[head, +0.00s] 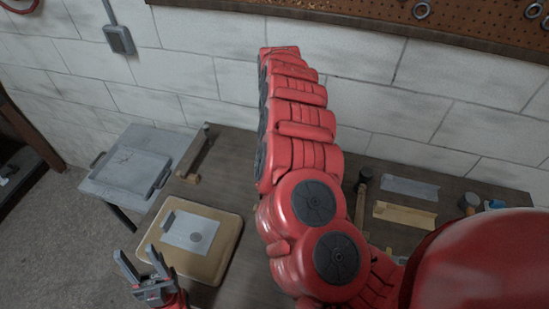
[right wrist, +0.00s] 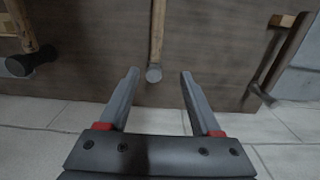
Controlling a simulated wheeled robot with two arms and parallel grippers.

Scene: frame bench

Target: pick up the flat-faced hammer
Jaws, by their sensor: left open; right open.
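Several hammers lie on the bench; I cannot surely tell which is flat-faced. In the right wrist view, a hammer with a dark round head (right wrist: 20,66) lies at left, one with a small grey round end (right wrist: 154,73) in the middle, and one with a thin dark head (right wrist: 261,92) at right. In the head view, one hammer (head: 190,166) lies at the left and another (head: 360,200) right of my arm; my arm covers the bench between them. My right gripper (right wrist: 159,76) is open, the middle hammer's end between its fingertips in the picture. My left gripper (head: 145,268) is open and empty.
A tan tray (head: 232,232) with a grey plate (head: 190,231) lies near my left gripper. A grey metal tray (head: 128,168) stands at far left. A grey strip (head: 410,187) and a yellowish block (head: 405,214) lie at right. A block wall (head: 200,60) backs the bench.

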